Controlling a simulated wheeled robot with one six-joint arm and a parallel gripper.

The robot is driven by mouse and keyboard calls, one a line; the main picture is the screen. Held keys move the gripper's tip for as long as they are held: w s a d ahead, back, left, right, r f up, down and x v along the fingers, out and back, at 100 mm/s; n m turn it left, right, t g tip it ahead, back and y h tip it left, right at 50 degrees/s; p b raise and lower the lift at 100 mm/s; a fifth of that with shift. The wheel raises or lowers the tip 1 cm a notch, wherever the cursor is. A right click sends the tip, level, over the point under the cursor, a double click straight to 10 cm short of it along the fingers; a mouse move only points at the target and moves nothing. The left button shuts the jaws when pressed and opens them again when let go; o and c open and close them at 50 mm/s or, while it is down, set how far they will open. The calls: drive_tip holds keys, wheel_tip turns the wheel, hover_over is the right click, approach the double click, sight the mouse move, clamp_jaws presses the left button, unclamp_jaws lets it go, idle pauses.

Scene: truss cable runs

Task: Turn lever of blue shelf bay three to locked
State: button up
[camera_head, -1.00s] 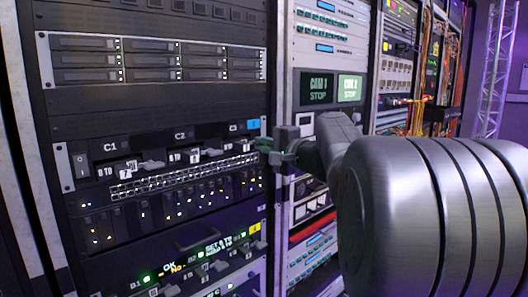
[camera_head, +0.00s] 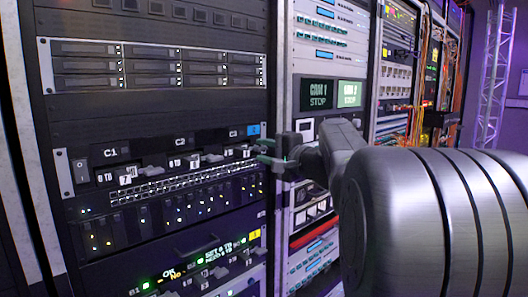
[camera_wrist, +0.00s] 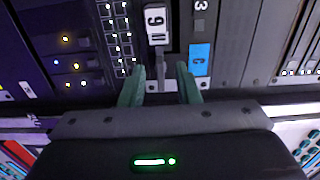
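The blue shelf is a dark panel in the rack with a blue tag (camera_head: 253,130) at its right end; the tag also shows in the wrist view (camera_wrist: 200,58). Bays C1 (camera_head: 110,153) and C2 (camera_head: 180,143) have grey levers, at left (camera_head: 152,170) and middle (camera_head: 212,158). Bay three, at the right end, is partly hidden by my gripper (camera_head: 264,152) in the head view. In the wrist view, the bay three lever (camera_wrist: 165,68) stands between the two green fingers of my gripper (camera_wrist: 160,84), beside a white numbered plate (camera_wrist: 157,25). The fingers are apart; I cannot tell if they touch it.
A port strip (camera_head: 185,180) lies under the shelf. Lower, a yellow-tagged (camera_head: 254,235) shelf has similar levers and lit text. To the right are two COM screens (camera_head: 330,93), and further racks with orange cables. My arm covers the right foreground.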

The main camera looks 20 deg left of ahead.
drive_tip(key=v, duration=1.3)
drive_tip(key=x, duration=1.3)
drive_tip(key=shift+w+a, duration=0.15)
drive_tip(key=shift+a, duration=0.2)
drive_tip(key=shift+d, duration=0.15)
